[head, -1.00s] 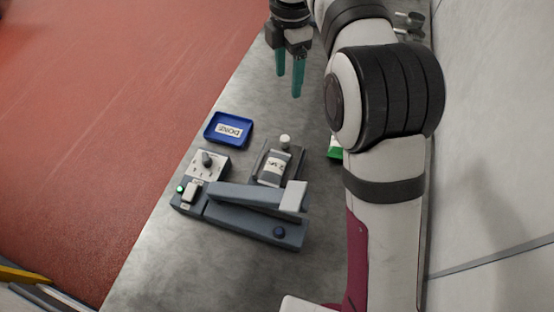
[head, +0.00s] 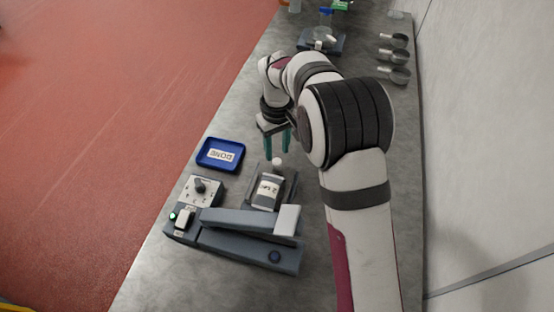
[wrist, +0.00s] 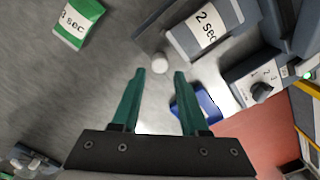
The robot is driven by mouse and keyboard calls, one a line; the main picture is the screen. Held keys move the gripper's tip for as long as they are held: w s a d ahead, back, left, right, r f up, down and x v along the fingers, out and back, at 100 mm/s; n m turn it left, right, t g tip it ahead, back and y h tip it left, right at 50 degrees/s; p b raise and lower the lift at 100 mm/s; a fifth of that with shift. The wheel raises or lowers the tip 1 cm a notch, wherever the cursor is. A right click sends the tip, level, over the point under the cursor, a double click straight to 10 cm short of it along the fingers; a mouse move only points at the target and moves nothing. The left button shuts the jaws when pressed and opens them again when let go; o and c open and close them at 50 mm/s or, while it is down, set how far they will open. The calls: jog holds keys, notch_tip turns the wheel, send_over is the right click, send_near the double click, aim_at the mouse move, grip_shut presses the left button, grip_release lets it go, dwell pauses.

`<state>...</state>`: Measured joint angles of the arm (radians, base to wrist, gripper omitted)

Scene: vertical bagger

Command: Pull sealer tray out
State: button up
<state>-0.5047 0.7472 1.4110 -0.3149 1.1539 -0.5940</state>
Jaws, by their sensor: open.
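The sealer tray (head: 292,186) is a dark slide at the side of the grey sealer (head: 250,240), with a pale round knob (head: 277,162) at its outer end. A grey and white bag marked "2 sec" (head: 266,190) lies on it. My gripper (head: 277,155) is open, its teal fingers pointing down at the knob. In the wrist view the knob (wrist: 160,62) shows just beyond the gap between my fingertips (wrist: 159,74), with nothing held. I cannot tell whether the fingers are beside the knob or still above it.
A blue tray marked "DONE" (head: 221,154) stands left of the sealer tray. The sealer has a dial box (head: 201,190) and a long press arm (head: 245,220). A green "3 sec" bag (wrist: 80,24) lies apart on the bench. Scoops (head: 394,57) and a scale (head: 322,42) are at the back.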

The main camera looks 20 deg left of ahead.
aim_at(277, 160)
notch_tip(277, 160, down, 6)
jog(key=shift+r, duration=0.2)
grip_shut()
jog(key=shift+w+r, duration=0.1)
dwell(1.3)
